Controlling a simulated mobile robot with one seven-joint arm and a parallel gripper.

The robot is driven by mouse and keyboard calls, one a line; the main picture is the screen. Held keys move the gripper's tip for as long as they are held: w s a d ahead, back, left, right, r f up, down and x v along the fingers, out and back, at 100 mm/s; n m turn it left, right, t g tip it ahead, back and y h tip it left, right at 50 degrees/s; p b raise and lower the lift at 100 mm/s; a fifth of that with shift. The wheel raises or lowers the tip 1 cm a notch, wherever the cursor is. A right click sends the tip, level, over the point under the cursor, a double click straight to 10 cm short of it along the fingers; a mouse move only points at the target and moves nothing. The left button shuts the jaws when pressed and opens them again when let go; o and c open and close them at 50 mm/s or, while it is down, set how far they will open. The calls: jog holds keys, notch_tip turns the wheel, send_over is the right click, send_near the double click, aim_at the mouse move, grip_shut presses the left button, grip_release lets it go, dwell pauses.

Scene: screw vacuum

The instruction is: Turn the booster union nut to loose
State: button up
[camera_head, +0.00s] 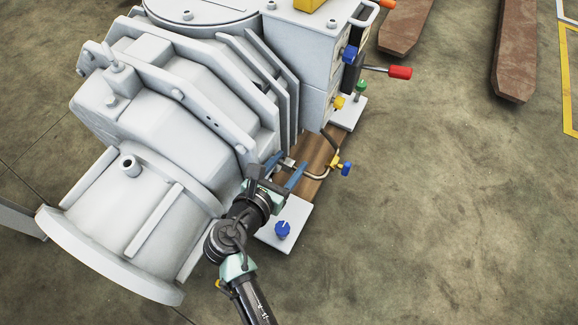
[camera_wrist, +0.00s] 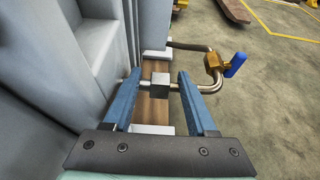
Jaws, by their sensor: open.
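The booster union nut is the small grey metal block (camera_wrist: 160,84) on a thin pipe, in the middle of the wrist view. In the head view the nut (camera_head: 288,163) is small and partly hidden by my gripper. My gripper (camera_wrist: 158,85) has two blue fingers, which stand apart on the left and right of the nut, with a gap on each side. My gripper (camera_head: 285,168) also shows in the head view beside the machine. Whether the fingertips reach past the nut is hard to tell.
A bent pipe (camera_wrist: 213,88) runs right from the nut to a brass valve (camera_wrist: 215,62) with a blue handle (camera_wrist: 236,65). The large grey vacuum machine (camera_head: 170,130) stands close on the left. A red-handled lever (camera_head: 400,72) sticks out farther back. The floor (camera_head: 450,210) at right is clear.

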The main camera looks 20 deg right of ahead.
jog(key=shift+w+d+f, duration=0.1)
jog(key=shift+w+d, duration=0.1)
jog(key=shift+d, duration=0.05)
jog(key=shift+c, duration=0.3)
grip_shut()
